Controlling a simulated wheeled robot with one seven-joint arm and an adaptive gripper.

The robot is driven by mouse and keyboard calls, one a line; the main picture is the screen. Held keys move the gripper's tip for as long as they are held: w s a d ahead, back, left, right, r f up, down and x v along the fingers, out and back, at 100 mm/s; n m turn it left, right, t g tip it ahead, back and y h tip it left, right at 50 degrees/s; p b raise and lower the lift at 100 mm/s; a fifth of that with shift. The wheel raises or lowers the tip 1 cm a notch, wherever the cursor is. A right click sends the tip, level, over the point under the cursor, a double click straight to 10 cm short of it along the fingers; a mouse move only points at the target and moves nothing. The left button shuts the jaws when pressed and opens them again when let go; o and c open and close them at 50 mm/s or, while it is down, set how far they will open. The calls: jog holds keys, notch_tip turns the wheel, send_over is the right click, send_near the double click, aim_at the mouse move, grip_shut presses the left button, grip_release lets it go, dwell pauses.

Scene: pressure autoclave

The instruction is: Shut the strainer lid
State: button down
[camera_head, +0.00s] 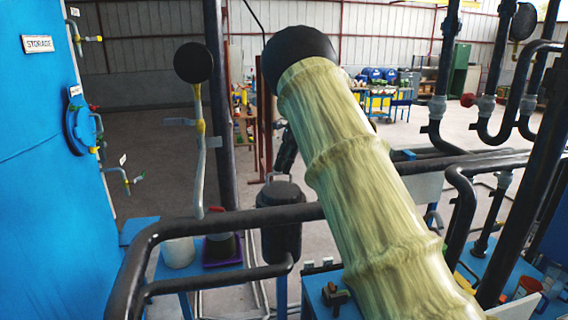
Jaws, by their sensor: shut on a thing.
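The strainer (281,238) is a dark upright cylinder on the black pipework, just below the middle of the view. Its dark lid (284,193) lies at the top of the body, with a thin handle (269,178) standing up from it. I cannot tell whether the lid sits fully down. My gripper (279,172) is small and dark behind my sleeved arm, pointing down at the handle. It is shut on the lid's handle, though the fingertips are hard to make out.
A blue storage tank (50,190) with valves stands at left. A thick black pipe (225,220) runs beside the strainer. A white tub (179,253) and a purple tray (222,263) are lower left. Black vertical pipes (443,70) crowd the right. Open floor lies behind.

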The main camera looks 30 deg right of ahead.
aim_at(276, 181)
jog(key=shift+w+f, duration=0.2)
jog(key=shift+f, duration=0.25)
jog(key=c, duration=1.8)
grip_release()
jog(key=shift+c, duration=0.2)
jog(key=o, duration=0.3)
jog(key=shift+w+d+f, duration=0.25)
jog(key=shift+w+f, duration=0.5)
jog(key=shift+w, duration=0.1)
jog(key=shift+s+r, duration=0.4)
jog(key=shift+w, duration=0.15)
jog(key=shift+d+r, duration=0.1)
jog(key=shift+r, duration=0.05)
jog(key=v, duration=1.1)
jog(key=shift+d+r, duration=0.2)
jog(key=shift+r, duration=0.05)
jog(key=shift+a, duration=0.1)
